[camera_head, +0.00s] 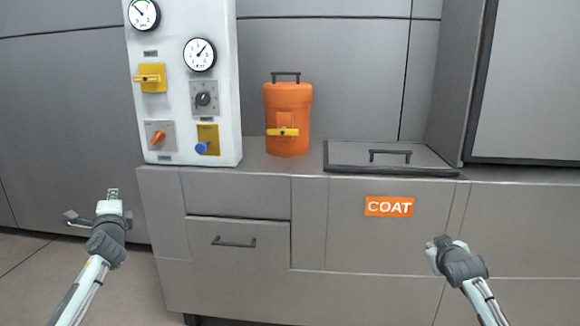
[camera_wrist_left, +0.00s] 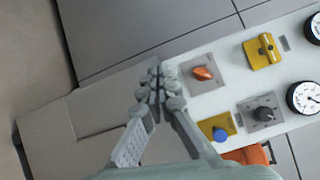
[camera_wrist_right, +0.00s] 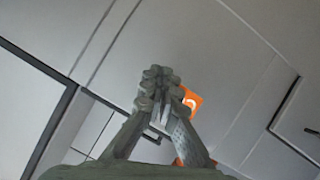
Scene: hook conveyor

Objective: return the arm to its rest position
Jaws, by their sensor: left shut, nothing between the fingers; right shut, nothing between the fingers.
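My left gripper (camera_head: 112,195) is at the left of the head view, in front of the cabinet's left end. It is shut and empty; its closed fingertips show in the left wrist view (camera_wrist_left: 155,85). My right gripper (camera_head: 440,242) is at the lower right of the head view, in front of the cabinet below the COAT label. It is shut and empty; its closed fingertips show in the right wrist view (camera_wrist_right: 160,85). Neither gripper visibly touches anything.
A grey cabinet (camera_head: 330,290) with a drawer handle (camera_head: 234,243) and an orange COAT label (camera_head: 389,207) stands ahead. On it are a white control panel (camera_head: 175,110), an orange canister (camera_head: 287,110) and a lidded hatch (camera_head: 350,158). The floor at left is clear.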

